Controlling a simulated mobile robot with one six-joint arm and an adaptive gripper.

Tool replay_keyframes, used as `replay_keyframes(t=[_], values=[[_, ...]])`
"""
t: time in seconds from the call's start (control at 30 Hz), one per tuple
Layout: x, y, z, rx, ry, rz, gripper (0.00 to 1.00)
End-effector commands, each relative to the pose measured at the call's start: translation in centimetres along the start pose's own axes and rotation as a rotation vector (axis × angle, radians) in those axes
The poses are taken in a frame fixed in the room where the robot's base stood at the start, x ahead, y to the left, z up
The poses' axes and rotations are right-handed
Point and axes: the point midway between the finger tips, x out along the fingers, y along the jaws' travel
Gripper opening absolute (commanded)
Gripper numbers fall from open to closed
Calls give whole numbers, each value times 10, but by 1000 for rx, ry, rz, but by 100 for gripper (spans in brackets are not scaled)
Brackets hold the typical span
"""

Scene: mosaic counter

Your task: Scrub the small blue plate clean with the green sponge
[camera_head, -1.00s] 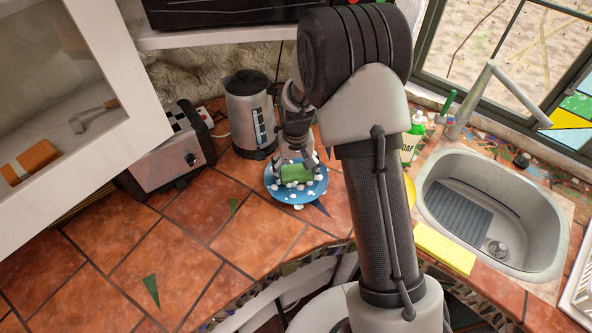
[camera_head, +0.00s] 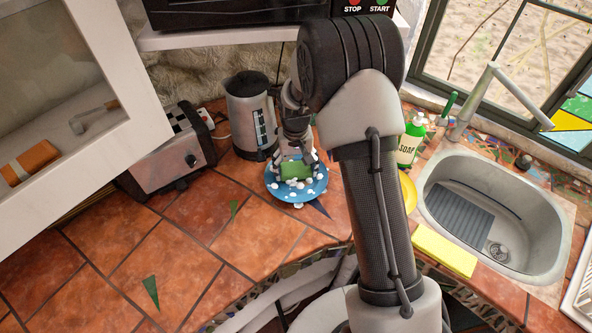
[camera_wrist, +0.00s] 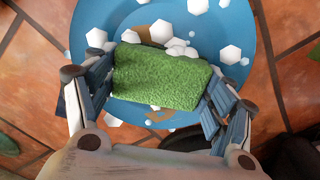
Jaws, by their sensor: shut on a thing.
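The small blue plate (camera_head: 315,189) lies on the tiled counter in front of the kettle. White foam flecks are scattered over it, and brown stains show on it in the wrist view (camera_wrist: 262,70). My gripper (camera_head: 297,172) points down over the plate and is shut on the green sponge (camera_head: 294,171). In the wrist view the sponge (camera_wrist: 160,78) sits between the two fingers, over the middle of the plate. It seems to touch the plate, and it hides part of its surface.
A kettle (camera_head: 250,115) stands just behind the plate, and a toaster (camera_head: 168,160) is to the left. A soap bottle (camera_head: 411,140), a yellow sponge (camera_head: 444,249) and the sink (camera_head: 540,215) are to the right. The front left counter is mostly clear.

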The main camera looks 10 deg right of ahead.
Motion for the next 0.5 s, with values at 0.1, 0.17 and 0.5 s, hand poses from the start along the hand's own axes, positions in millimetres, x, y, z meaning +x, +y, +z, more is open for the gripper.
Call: replay_keyframes(t=[0.1,0.17,0.5], values=[[0,0,0,0,1,0,54],[0,0,2,0,0,0,54],[2,0,28,-1,1,0,54]])
